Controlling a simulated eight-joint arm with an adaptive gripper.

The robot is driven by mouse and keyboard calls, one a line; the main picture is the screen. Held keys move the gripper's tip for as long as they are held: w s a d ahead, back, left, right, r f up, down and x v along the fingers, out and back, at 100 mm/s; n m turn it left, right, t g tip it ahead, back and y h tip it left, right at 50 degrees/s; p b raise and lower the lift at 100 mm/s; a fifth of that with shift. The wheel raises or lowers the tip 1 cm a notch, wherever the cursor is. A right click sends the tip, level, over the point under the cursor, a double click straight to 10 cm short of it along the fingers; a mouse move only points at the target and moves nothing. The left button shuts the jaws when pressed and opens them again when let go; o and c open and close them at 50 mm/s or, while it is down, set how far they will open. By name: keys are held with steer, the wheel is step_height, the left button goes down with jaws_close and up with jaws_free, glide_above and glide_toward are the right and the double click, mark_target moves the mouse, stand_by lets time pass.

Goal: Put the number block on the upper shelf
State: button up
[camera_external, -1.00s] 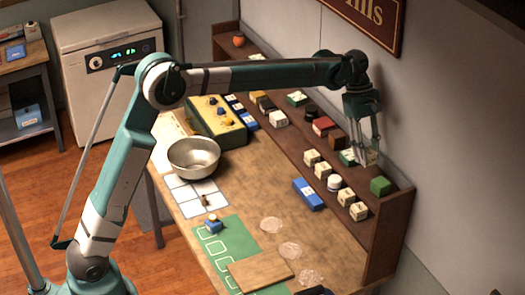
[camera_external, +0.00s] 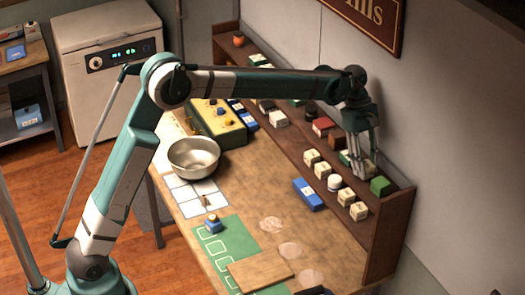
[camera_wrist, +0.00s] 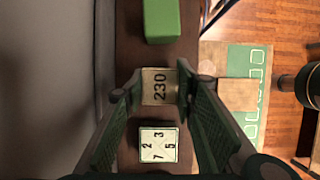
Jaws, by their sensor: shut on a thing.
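The number block, cream with "230" on its face, shows in the wrist view (camera_wrist: 159,86) between my fingertips. My gripper (camera_wrist: 158,90) is shut on it. In the external view my gripper (camera_external: 365,170) is low over the right part of the upper shelf (camera_external: 395,192), just left of a green block (camera_external: 380,186). Fingers largely hide the held block there. The wrist view shows it over the dark shelf board, between the green block (camera_wrist: 161,20) and a white tile-like block with several digits (camera_wrist: 158,145). I cannot tell whether its underside touches the shelf.
Several cream blocks (camera_external: 346,197) and a white round item (camera_external: 334,183) stand on the lower level, near a blue box (camera_external: 308,194). A red box (camera_external: 323,126) and other items fill the upper shelf further left. The wall is close behind my gripper.

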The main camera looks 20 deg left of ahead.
steer(key=shift+f, duration=0.15)
steer(key=o, duration=0.9)
steer(key=v, duration=1.2)
steer(key=shift+b, duration=0.4)
steer(key=shift+a, duration=0.1)
